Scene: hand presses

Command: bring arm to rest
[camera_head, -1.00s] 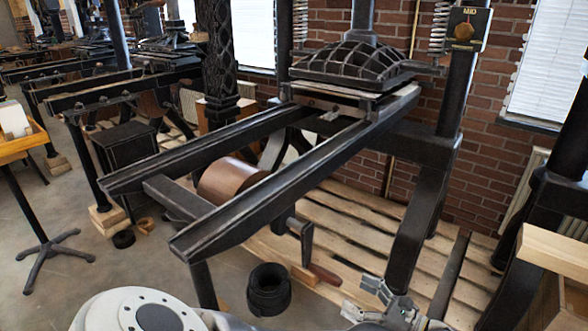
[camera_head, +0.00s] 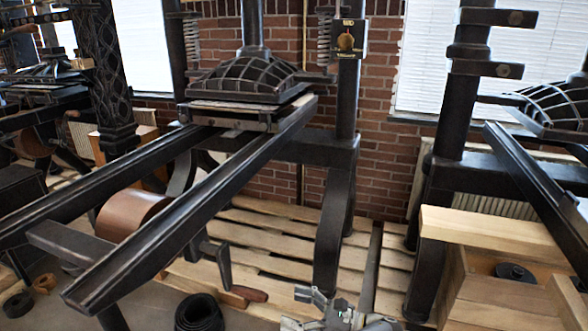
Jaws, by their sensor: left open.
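My left gripper (camera_head: 338,313) shows at the bottom edge, right of centre, its grey fingers spread open and empty. The lower part of it is cut off by the frame. It appears in front of the wooden pallet floor and the foot of the hand press (camera_head: 245,78). I cannot tell its exact height, and no contact with the press shows. My right gripper is not in view.
The press's long black rails (camera_head: 190,215) reach toward me on the left, with a crank handle (camera_head: 222,270) below. A black coil (camera_head: 198,312) lies on the floor. A wooden cabinet (camera_head: 500,240) and a second press (camera_head: 545,110) stand at right.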

